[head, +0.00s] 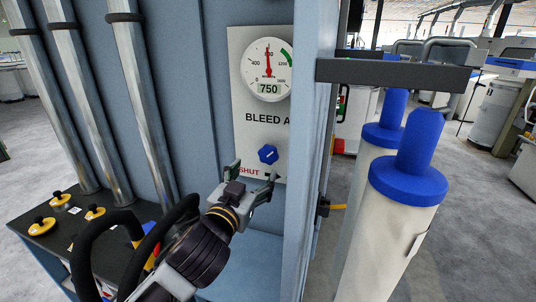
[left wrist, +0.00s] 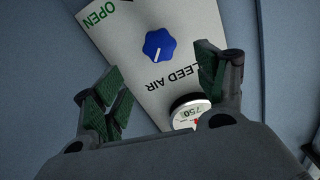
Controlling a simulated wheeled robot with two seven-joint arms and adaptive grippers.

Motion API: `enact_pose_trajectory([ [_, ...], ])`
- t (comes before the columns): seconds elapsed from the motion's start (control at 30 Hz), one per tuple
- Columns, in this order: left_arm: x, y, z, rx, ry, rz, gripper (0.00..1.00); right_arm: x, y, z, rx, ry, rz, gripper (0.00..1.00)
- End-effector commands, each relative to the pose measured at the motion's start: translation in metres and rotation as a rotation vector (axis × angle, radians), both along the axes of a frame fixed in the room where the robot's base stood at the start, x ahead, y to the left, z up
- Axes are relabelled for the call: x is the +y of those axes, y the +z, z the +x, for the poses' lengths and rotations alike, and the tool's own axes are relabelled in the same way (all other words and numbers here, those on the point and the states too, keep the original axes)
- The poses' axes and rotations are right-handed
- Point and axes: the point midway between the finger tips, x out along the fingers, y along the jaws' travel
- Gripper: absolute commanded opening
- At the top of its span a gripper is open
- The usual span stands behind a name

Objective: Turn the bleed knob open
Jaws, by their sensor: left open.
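The blue lobed bleed knob (head: 267,154) sits on a pale panel (head: 245,110), below the lettering "BLEED A…". Red "SHUT" lettering (head: 248,170) is at its lower left; my gripper hides the area to the right. In the left wrist view the panel appears upside down: the knob (left wrist: 159,44) has a white mark pointing towards the lettering, and green "OPEN" (left wrist: 100,12) is at upper left. My left gripper (head: 255,172) is open just in front of the panel below the knob. My right gripper is not in view.
A round gauge (head: 267,69) above the knob reads 750, its red needle pointing up. A blue-grey upright (head: 308,150) stands close right of the panel. White cylinders with blue tops (head: 407,180) stand further right. Metal pipes (head: 85,100) and a dark-topped box (head: 75,240) are left.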

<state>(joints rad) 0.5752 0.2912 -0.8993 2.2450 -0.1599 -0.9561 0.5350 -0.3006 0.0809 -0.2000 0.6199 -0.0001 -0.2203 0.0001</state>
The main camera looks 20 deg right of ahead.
Motion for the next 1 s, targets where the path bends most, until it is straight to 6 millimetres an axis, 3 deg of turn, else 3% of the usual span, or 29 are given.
enact_pose_trajectory([
  [1.0,-0.053,0.001,0.079,0.000,0.001,0.002,0.72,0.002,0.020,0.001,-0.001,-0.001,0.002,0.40],
])
